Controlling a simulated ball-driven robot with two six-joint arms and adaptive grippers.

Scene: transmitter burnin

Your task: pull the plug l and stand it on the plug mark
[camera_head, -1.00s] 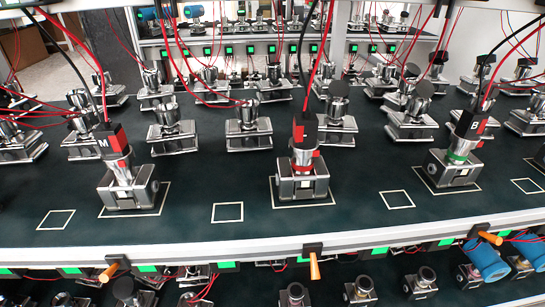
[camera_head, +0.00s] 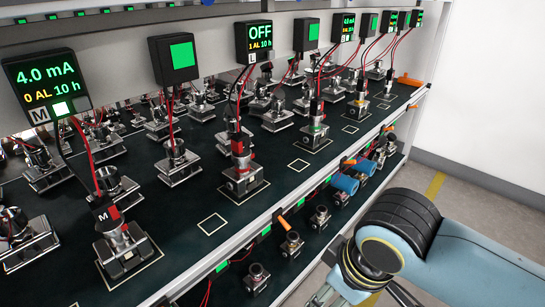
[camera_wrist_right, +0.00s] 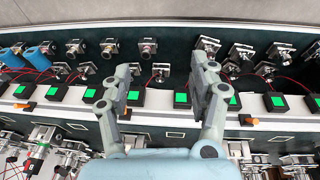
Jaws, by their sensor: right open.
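The plug L (camera_head: 239,146), black with red parts, sits upright on a silver transmitter (camera_head: 242,182) in the middle of the shelf in the head view. Its black and red wires rise to the display marked L (camera_head: 253,42), which reads OFF. White square outlines on the green mat lie on either side, one nearer the front (camera_head: 212,224) and one farther along (camera_head: 298,165); I cannot tell which is the plug mark. My right gripper (camera_wrist_right: 162,62) is open and empty in the right wrist view, away from the plug. My left gripper is not in view.
Plug M (camera_head: 105,211) stands on another transmitter at the left, under a display (camera_head: 45,80) reading 4.0 mA. Several other transmitters and slack red wires crowd the shelf. A white rail (camera_head: 270,218) edges it. A lower shelf holds more devices. Open floor (camera_head: 470,190) lies right.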

